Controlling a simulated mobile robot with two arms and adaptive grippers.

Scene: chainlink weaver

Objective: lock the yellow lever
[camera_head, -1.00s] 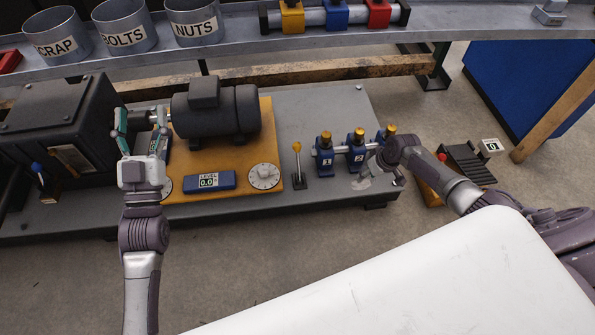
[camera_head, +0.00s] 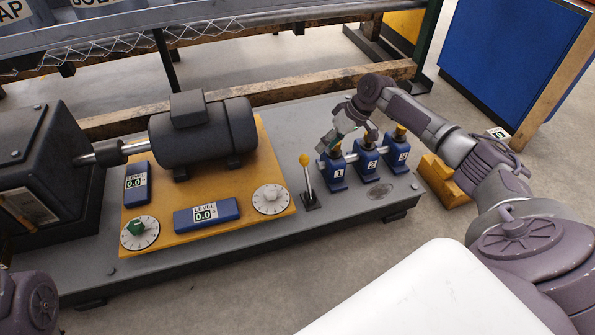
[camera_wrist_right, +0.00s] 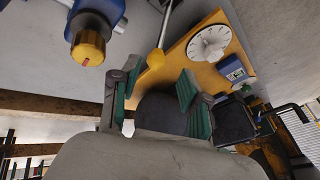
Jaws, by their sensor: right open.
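The yellow lever (camera_head: 304,160) is a thin metal rod with a yellow ball knob, standing nearly upright on a small dark base on the grey bench plate. It is just left of the blue block marked 1. My right gripper (camera_head: 348,138) is open and empty above and behind blocks 1 and 2, to the right of the lever. In the right wrist view, the yellow knob (camera_wrist_right: 155,59) appears in the gap between the green-padded fingers (camera_wrist_right: 158,78), with no visible contact. My left gripper is out of view; only part of my arm shows at lower left.
Blue blocks 1 (camera_head: 335,175), 2 (camera_head: 367,163) and 3 (camera_head: 396,153) with brass caps stand beside the lever. The orange motor plate (camera_head: 255,212), with white dials and level displays, lies left. Bare grey plate surrounds the lever's front.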

